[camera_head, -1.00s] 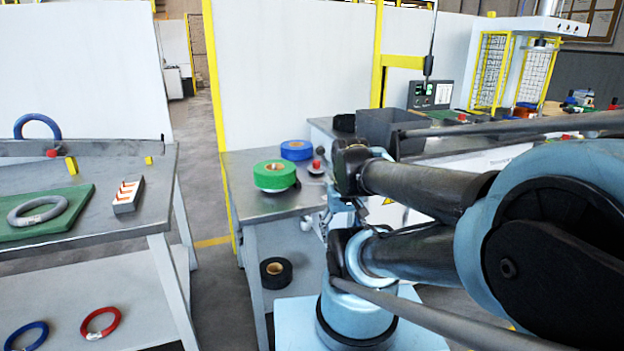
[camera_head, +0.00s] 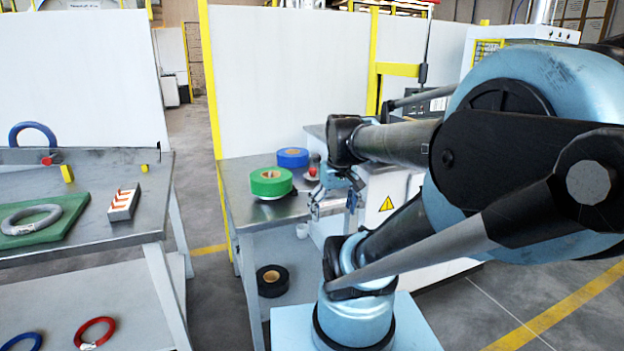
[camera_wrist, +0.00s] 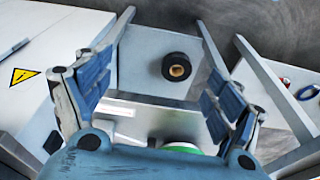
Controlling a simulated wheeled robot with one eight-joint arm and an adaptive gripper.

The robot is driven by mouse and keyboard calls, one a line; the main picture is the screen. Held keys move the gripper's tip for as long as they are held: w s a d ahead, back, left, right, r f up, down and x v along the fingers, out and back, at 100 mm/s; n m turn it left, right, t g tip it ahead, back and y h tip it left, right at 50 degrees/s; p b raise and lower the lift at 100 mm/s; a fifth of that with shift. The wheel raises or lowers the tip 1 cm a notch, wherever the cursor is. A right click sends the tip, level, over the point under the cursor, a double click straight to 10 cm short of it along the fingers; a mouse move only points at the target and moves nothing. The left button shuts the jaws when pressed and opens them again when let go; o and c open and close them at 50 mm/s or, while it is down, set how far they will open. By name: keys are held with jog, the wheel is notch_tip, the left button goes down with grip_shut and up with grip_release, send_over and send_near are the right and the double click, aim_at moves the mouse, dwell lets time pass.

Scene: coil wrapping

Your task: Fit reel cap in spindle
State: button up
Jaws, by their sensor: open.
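A green tape reel (camera_head: 271,183) sits on the small metal table's near part, and any spindle under it is hidden. A small red-knobbed piece (camera_head: 313,171), probably the reel cap, stands on the table right of the reel, close to my arm. My gripper (camera_head: 333,210) is open and empty, fingers spread, beside the table's right edge and right of the green reel. In the wrist view my gripper (camera_wrist: 160,82) has its two blue fingers wide apart, with the table edge between them. The green reel (camera_wrist: 182,149) shows only partly there, at the bottom.
A blue reel (camera_head: 292,157) stands behind the green one. A black roll (camera_head: 272,280) lies on the lower shelf. A white cabinet (camera_head: 390,205) stands right of the table. Another table (camera_head: 130,232) with rings is at left, across a floor gap.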

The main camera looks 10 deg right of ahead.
jog(key=w+r+n, duration=0.2)
jog(key=w+r, duration=0.4)
jog(key=w, duration=0.3)
notch_tip(320, 180, up, 6)
jog(key=f+n+y, duration=0.1)
jog(key=n+y, duration=0.1)
jog(key=n, duration=0.6)
send_over(313, 171)
jog(key=d, duration=0.4)
jog(key=shift+g, duration=0.3)
jog(key=x, duration=1)
jog(key=shift+a+f, duration=0.25)
jog(key=shift+f, duration=0.1)
jog(key=shift+s+x, duration=0.15)
jog(key=shift+x, duration=1.25)
jog(key=shift+s+x, duration=0.1)
jog(key=shift+x, duration=1.25)
jog(key=c, duration=1.1)
